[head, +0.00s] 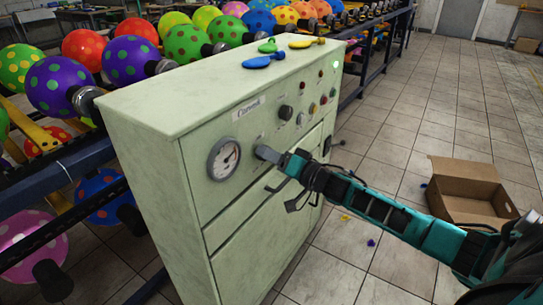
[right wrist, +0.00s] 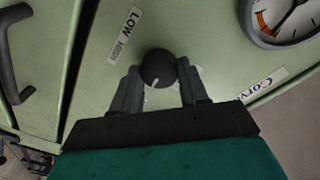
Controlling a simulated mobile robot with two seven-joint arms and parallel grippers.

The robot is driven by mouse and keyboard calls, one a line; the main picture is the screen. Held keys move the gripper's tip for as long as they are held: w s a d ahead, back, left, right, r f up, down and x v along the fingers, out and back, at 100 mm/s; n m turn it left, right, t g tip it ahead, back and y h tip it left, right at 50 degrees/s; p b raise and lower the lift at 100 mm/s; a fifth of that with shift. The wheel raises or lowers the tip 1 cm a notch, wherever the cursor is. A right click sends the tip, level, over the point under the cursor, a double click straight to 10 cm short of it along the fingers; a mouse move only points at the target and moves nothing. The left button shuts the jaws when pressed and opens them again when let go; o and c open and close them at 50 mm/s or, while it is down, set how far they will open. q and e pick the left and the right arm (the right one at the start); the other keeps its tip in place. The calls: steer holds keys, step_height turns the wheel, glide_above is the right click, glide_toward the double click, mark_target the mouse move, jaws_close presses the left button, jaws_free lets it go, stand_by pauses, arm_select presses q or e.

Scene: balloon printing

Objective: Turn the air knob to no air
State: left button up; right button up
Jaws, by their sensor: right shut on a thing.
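The black round air knob (right wrist: 158,68) sits on the front panel of the pale green cabinet (head: 130,170). In the right wrist view it lies between the two fingers of my right gripper (right wrist: 157,85), which is shut on it. Its white mark points down and slightly left, away from the "LOW" label (right wrist: 131,22). My left gripper is not in view.
Deflated balloons lie on the cabinet top, including a blue one (head: 264,61). Another dark knob (head: 286,112) and coloured buttons are on the panel. Racks of dotted balloons (head: 134,60) stand behind and left. An open cardboard box (head: 465,190) is on the tiled floor at right.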

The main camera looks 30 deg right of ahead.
steer(key=c, duration=0.4)
steer(key=shift+o, duration=0.2)
